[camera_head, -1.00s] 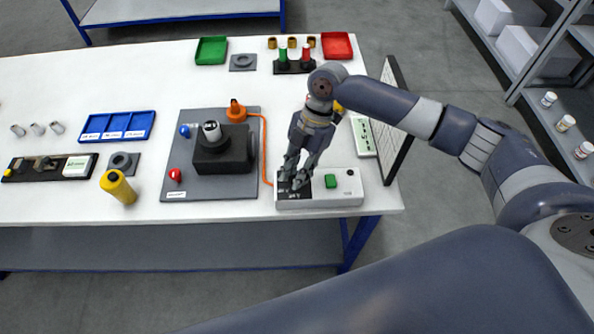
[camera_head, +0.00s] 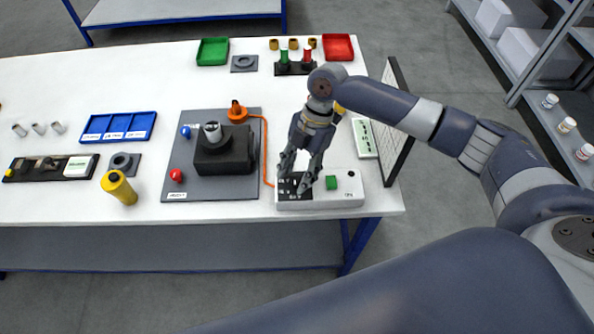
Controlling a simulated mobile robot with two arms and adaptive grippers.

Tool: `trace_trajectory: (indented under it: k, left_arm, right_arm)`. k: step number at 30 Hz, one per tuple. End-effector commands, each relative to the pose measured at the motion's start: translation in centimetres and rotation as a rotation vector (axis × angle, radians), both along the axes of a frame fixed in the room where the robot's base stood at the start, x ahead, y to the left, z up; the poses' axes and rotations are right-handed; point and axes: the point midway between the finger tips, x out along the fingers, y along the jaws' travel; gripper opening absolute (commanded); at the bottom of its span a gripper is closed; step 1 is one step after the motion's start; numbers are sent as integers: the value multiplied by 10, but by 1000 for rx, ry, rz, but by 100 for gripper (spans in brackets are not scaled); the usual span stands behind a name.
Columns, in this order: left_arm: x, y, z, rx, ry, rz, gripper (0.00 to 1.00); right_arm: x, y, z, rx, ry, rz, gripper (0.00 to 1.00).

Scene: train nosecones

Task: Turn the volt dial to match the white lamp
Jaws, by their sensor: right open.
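The white control box (camera_head: 340,203) lies at the table's front right corner. I cannot make out the volt dial; the fingers cover part of the panel. I cannot tell whether the fingertips touch anything. I cannot pick out the white lamp for certain. My left gripper is not in view.
A grey board (camera_head: 231,191) with a black block (camera_head: 222,155) and an orange cable (camera_head: 266,150) lies just left of the box. A dark upright panel (camera_head: 399,115) stands at the table's right edge. A green-and-white plate (camera_head: 365,137) lies behind the box.

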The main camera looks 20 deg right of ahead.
Motion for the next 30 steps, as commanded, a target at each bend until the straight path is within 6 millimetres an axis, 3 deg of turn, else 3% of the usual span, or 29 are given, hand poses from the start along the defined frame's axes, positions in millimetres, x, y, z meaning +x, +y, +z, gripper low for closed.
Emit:
trace_trajectory:
  k: [5,18,24,30]
  left_arm:
    - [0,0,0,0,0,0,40]
    - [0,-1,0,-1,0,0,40]
    - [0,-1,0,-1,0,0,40]
    - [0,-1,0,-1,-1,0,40]
  right_arm:
    - [4,-6,15,0,-3,-2,43]
    - [20,-34,95,1,-3,0,43]
    - [23,-39,110,1,-2,-1,43]
    - [23,-40,111,0,-1,0,43]
